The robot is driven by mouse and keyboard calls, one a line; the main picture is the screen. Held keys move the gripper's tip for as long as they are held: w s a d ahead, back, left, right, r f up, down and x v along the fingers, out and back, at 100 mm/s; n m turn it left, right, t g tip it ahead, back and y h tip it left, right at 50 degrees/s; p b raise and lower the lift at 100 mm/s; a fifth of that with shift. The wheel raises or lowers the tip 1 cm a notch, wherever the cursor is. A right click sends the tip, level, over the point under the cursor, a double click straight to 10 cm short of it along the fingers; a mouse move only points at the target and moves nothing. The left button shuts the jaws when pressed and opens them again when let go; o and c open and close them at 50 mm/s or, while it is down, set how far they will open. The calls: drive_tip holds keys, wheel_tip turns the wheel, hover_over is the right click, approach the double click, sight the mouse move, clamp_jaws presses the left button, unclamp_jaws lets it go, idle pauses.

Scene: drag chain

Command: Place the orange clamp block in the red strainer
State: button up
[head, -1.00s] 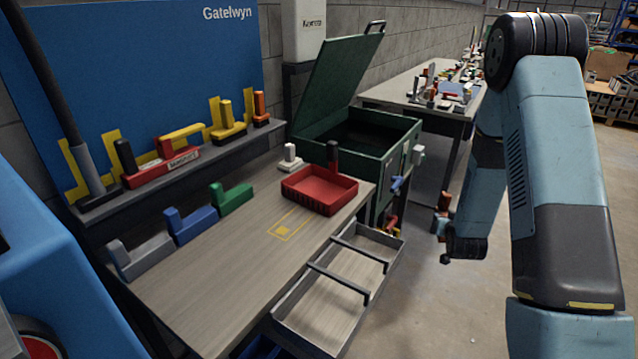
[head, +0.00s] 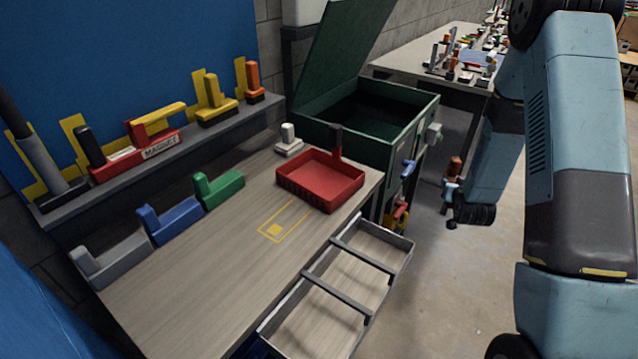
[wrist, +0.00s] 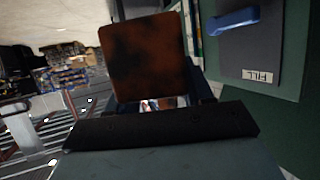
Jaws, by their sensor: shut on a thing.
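An orange-brown block with dark patches, which I take for the orange clamp block (wrist: 145,62), is held by my gripper (wrist: 158,104) in the wrist view. In the head view the small orange block (head: 455,167) shows at my gripper (head: 451,189), to the right of the green bin and off the bench. My gripper is shut on it; the fingers are small and partly hidden. The red strainer (head: 305,196), a shallow tray with a dark upright handle, sits on the bench near its right end. Its visible inside looks empty. The block is apart from the strainer.
The open green bin (head: 358,150) stands behind the strainer, with a blue lever (wrist: 233,20) on its side. A small white block (head: 288,147) is beside the strainer. A metal tray (head: 375,235) juts out in front. Grey, blue and green blocks (head: 220,190) line the bench.

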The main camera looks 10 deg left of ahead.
drive_tip(key=s+a+r+n+g+y, duration=0.1)
drive_tip(key=s+a+r+n+y, duration=0.2)
drive_tip(key=a+r, duration=0.4)
drive_tip(key=s+a+r+n+g+y, duration=0.1)
drive_tip(key=s+a+r+n+y, duration=0.25)
drive_tip(key=a+r, duration=0.45)
drive_tip(key=s+a+r+n+g+y, duration=0.3)
drive_tip(key=s+a, duration=0.4)
drive_tip(key=s+a+r+n+g+y, duration=0.2)
drive_tip(key=s+a+r+n+y, duration=0.1)
drive_tip(key=s+a, duration=0.35)
hover_over(322, 184)
drive_tip(key=shift+h, duration=0.35)
drive_tip(key=f, duration=0.8)
drive_tip(key=shift+s+d+f, duration=0.25)
drive_tip(key=shift+s+d, duration=0.1)
drive_tip(key=shift+d, duration=0.05)
drive_tip(key=shift+w+a+f, duration=0.3)
drive_tip(key=shift+a+f, duration=0.15)
drive_tip(key=shift+f, duration=1.65)
drive_tip(key=o, duration=1.3)
drive_tip(key=shift+d+f, duration=0.1)
drive_tip(key=shift+c, duration=0.2)
